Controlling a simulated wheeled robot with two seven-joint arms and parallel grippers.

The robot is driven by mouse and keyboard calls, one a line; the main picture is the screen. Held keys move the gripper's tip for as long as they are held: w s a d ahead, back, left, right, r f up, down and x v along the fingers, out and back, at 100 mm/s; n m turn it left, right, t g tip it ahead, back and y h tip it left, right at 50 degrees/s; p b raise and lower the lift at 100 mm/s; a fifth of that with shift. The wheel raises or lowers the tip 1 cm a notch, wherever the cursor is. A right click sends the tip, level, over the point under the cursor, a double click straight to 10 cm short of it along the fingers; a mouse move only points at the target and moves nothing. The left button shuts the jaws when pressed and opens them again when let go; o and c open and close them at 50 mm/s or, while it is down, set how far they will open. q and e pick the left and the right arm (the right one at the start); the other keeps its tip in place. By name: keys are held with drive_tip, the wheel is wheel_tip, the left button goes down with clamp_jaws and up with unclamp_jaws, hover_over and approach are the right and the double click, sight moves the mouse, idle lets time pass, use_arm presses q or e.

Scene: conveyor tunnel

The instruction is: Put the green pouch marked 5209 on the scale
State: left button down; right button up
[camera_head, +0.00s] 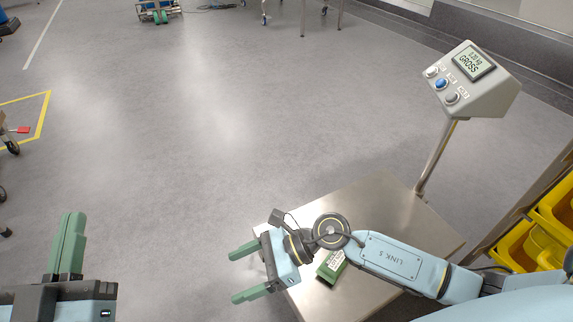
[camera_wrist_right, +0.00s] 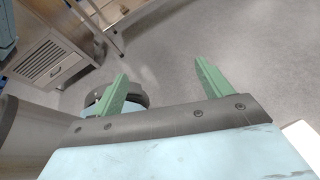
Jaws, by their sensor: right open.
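The green pouch (camera_head: 331,267) lies on the steel platform of the scale (camera_head: 376,200), partly hidden under my right arm; it has a white label whose number is too small to read. The scale's display head (camera_head: 470,80) stands on a post behind the platform and reads about 0.20 kg GROSS. My right gripper (camera_head: 240,274) is open and empty, left of the pouch at the platform's left edge; its fingers also show in the right wrist view (camera_wrist_right: 160,85) with nothing between them. My left gripper (camera_head: 68,245) is at the lower left; only one finger shows clearly.
Yellow bins (camera_head: 535,240) on a rack stand right of the scale. Open grey floor fills the middle and left. A cart with a red part (camera_head: 22,130) is at the left edge. A steel cabinet (camera_wrist_right: 52,62) shows in the right wrist view.

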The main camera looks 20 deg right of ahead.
wheel_tip(320, 180, up, 19)
drive_tip(key=a+m+t+y, duration=0.1)
drive_tip(key=m+t+y, duration=0.4)
drive_tip(key=m+t, duration=0.95)
drive_tip(key=d+r+m+t+h, duration=0.2)
drive_tip(key=d+m+h, duration=0.3)
drive_tip(key=m, duration=1.1)
drive_tip(key=d+r+m+t+h, duration=0.2)
drive_tip(key=d+m+h, duration=0.3)
drive_tip(key=m, duration=1.2)
drive_tip(key=shift+w+d+r+h, duration=0.15)
drive_tip(key=shift+w+r+h, duration=0.45)
drive_tip(key=shift+h, duration=0.6)
drive_tip(key=shift+s+r+t, duration=0.1)
drive_tip(key=shift+s+t, duration=0.05)
drive_tip(key=shift+t, duration=0.1)
